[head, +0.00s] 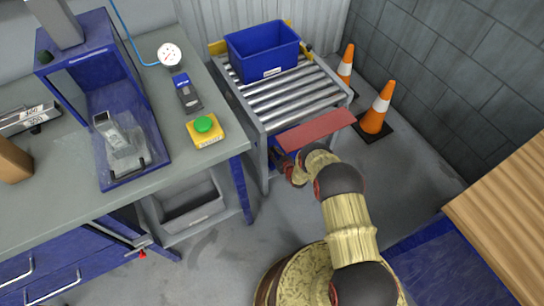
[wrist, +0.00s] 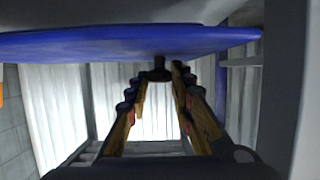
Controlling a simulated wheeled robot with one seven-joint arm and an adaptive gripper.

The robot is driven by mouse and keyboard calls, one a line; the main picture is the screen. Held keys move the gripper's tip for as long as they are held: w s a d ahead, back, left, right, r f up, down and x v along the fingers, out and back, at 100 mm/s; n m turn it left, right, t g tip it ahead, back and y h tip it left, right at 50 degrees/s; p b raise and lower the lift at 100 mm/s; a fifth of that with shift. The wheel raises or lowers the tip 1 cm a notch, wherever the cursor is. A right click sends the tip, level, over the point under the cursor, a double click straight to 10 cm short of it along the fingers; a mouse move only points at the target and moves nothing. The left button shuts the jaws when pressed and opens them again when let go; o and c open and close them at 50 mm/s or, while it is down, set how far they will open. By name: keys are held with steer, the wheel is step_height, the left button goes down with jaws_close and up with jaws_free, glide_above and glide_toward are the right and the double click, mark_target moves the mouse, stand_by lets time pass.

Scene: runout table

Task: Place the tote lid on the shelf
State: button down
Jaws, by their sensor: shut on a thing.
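The tote lid is a flat blue plate (wrist: 130,42) with a black knob (wrist: 158,72). My gripper (wrist: 165,82) is shut on the knob in the wrist view, which appears upside down, so the lid lies beneath the fingers. In the head view my gripper (head: 284,160) is at the near end of the roller table (head: 262,118), low beside its frame. Part of the blue lid (head: 272,146) shows there under a flat red panel (head: 315,129), which hides the rest. The shelf is not clearly seen, and I cannot tell whether the lid touches it.
A blue tote (head: 262,52) stands on the rollers. Two orange cones (head: 375,108) are to the right. A workbench (head: 215,160) with a yellow button box (head: 205,131) is to the left, and a wooden top (head: 505,220) is at the right. Table posts (wrist: 300,90) stand close to my gripper.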

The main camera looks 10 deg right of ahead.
steer(key=shift+w+a+f, duration=0.1)
steer(key=shift+w+f, duration=0.25)
steer(key=shift+f, duration=0.05)
steer(key=shift+w+a+f+b, duration=0.15)
steer(key=shift+f+b, duration=0.35)
steer(key=shift+f, duration=0.4)
steer(key=shift+w+d+f+b, duration=0.1)
steer(key=shift+f+b, duration=0.4)
steer(key=shift+f, duration=0.35)
steer(key=shift+f, duration=0.2)
steer(key=c, duration=1.6)
jaws_free()
steer(key=shift+o, duration=0.2)
steer(key=shift+r, duration=0.15)
steer(key=shift+s+r, duration=0.1)
steer(key=shift+s, duration=0.25)
steer(key=p+v, duration=0.4)
steer(key=v, duration=0.6)
steer(key=shift+r+p, duration=0.2)
steer(key=shift+p, duration=0.1)
steer(key=shift+s+d+r, duration=0.1)
steer(key=shift+s+d, duration=0.15)
steer(key=shift+s, duration=0.3)
